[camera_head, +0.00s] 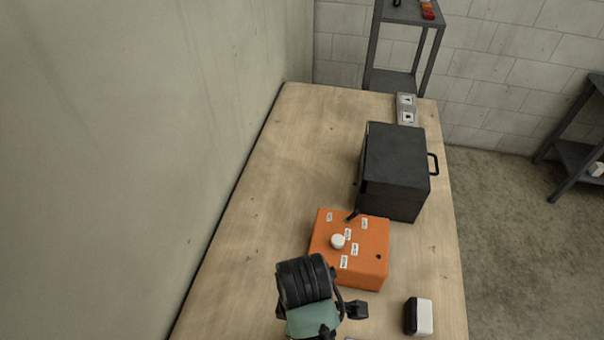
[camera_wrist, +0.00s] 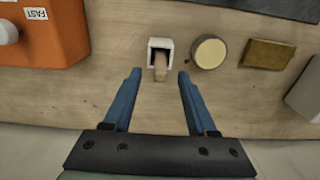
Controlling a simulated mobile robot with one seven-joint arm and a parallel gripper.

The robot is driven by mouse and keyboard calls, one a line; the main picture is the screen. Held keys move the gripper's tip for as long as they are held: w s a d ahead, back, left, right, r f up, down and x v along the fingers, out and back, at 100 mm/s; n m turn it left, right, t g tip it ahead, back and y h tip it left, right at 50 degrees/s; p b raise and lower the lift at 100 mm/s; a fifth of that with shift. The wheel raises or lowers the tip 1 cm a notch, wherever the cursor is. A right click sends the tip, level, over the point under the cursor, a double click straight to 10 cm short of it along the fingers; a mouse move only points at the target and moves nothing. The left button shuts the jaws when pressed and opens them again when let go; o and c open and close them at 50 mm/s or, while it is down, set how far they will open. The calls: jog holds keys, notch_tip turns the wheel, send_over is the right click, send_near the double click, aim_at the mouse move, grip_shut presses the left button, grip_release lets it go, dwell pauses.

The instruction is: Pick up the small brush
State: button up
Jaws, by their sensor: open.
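In the wrist view, a small piece with a tan, wood-like handle (camera_wrist: 160,68) stands in or against a small white, square-rimmed holder (camera_wrist: 160,43) with a dark inside. It looks like the small brush, but bristles do not show. My gripper (camera_wrist: 160,74) is open, its two blue fingers on either side of the tan end, with nothing held. I cannot tell how high the fingers are above the table. In the head view, the brush does not show and my wrist covers the lower middle.
A round cream-topped piece (camera_wrist: 209,52) and a brass block (camera_wrist: 267,54) lie right of the holder. An orange box (camera_head: 350,250) with a white knob, a black box (camera_head: 395,170) and a black-and-white block (camera_head: 419,316) stand on the table (camera_head: 270,190). A wall (camera_head: 150,150) runs along the left.

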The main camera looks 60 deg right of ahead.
jog(key=shift+a+f+p, duration=0.1)
jog(key=shift+f+p, duration=0.7)
jog(key=shift+f, duration=2.15)
grip_shut()
